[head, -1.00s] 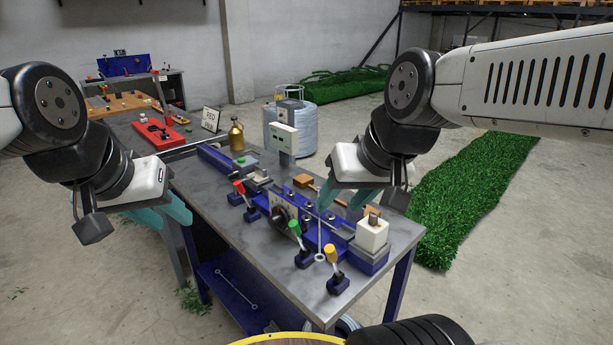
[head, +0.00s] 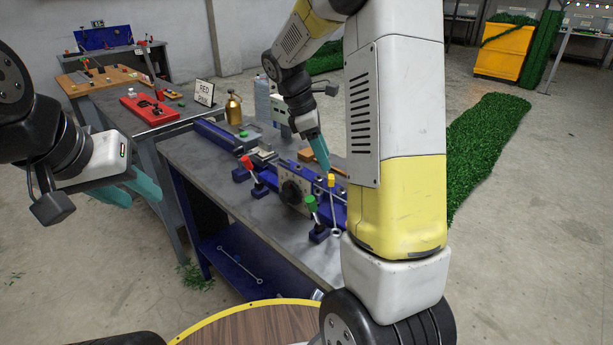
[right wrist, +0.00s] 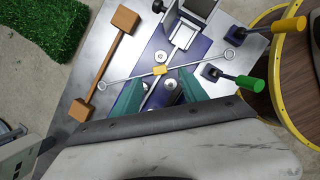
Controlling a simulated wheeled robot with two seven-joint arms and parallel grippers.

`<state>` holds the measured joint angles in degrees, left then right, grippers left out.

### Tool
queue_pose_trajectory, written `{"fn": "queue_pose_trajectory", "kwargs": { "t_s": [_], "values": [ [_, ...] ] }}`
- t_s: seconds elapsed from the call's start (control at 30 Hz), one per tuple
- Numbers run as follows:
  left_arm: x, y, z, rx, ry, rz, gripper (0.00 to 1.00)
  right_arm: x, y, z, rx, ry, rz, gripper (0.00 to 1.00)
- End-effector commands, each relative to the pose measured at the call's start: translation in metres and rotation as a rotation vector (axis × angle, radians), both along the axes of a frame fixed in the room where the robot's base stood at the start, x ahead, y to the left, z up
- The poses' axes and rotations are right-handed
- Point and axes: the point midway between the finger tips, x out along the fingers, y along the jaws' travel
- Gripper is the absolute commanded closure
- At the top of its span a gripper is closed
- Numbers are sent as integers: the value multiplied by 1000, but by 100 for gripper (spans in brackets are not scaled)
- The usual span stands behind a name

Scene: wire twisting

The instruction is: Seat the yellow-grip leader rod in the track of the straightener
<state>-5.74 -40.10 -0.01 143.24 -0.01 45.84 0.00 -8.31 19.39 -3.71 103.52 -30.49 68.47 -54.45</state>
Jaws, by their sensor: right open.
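The leader rod (right wrist: 198,62) is a thin metal rod with a ring at each end and a yellow grip (right wrist: 160,70) at its middle. In the right wrist view it lies slantwise across the track of the blue straightener (right wrist: 205,45). My right gripper (right wrist: 160,77) is open, its teal fingertips on either side of the grip; contact cannot be told. In the head view the yellow grip (head: 331,180) shows just below the right gripper (head: 324,160). My left gripper (head: 143,195) is open and empty, left of the workbench.
The straightener stands on a grey workbench (head: 200,160) with red (head: 247,163) and green (head: 311,205) levers. A yellow-handled lever (right wrist: 290,25) stands near one rod end. A brown wooden piece with block ends (right wrist: 103,65) lies beside the straightener. My right arm hides the bench's right end.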

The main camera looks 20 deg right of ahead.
Motion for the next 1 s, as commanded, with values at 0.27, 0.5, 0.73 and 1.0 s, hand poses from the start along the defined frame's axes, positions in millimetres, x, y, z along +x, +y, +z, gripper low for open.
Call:
{"fn": "queue_pose_trajectory", "kwargs": {
  "t_s": [0.27,0.5,0.73,1.0],
  "values": [
    [0,0,0,0,0,0,64,2,-9,-24,-15,26,26,49],
    [0,0,0,0,0,0,64,-3,-18,-54,-15,27,24,49],
    [0,0,0,0,0,0,64,-5,-27,-77,-14,23,24,49],
    [0,0,0,0,0,0,64,-5,-27,-78,-13,21,24,55]
  ]
}}
